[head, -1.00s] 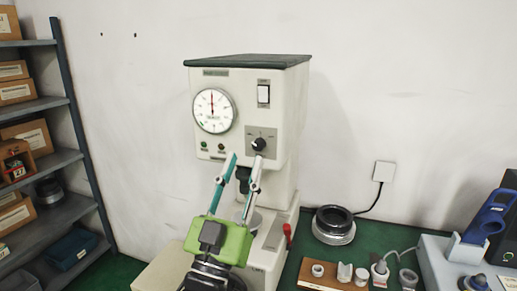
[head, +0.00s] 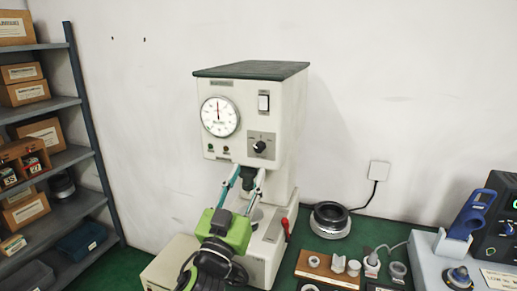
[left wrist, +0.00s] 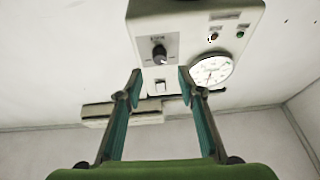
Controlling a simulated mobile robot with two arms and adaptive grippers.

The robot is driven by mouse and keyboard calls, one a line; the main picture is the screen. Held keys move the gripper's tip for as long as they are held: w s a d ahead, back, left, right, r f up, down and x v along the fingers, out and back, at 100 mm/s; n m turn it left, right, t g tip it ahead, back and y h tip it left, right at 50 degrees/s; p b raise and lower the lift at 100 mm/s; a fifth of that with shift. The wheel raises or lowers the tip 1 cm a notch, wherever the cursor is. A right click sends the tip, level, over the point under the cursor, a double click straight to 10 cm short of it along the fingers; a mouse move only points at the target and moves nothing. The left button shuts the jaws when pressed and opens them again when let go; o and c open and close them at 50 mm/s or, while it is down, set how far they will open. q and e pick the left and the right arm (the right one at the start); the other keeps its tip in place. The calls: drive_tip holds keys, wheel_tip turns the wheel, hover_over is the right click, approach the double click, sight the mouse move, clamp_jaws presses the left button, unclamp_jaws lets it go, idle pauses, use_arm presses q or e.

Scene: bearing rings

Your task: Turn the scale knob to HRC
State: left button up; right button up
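The scale knob (head: 259,147) is black and round, on a small grey plate low on the front of the cream hardness tester (head: 254,90). It also shows in the left wrist view (left wrist: 159,53), where the picture is upside down. Its scale marks are too small to read, so I cannot tell its setting. My left gripper (head: 246,180) is green with teal-lined fingers. It is open and empty, just below the knob and apart from it. In the left wrist view the knob lies beyond the open fingertips (left wrist: 160,82), sideways between them. My right gripper is not in view.
A round dial (head: 220,117) and a white switch (head: 263,102) are on the tester's front. A black-and-metal ring (head: 330,219) and a wooden block holder (head: 326,269) stand right. Shelves (head: 70,200) are left.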

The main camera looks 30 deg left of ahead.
sight(258, 150)
use_arm(q)
drive_tip(key=p+x, duration=0.2)
drive_tip(key=x, duration=0.4)
drive_tip(key=shift+r, duration=0.25)
drive_tip(key=shift+w+a+r, duration=0.1)
drive_tip(key=shift+w, duration=0.4)
clamp_jaws()
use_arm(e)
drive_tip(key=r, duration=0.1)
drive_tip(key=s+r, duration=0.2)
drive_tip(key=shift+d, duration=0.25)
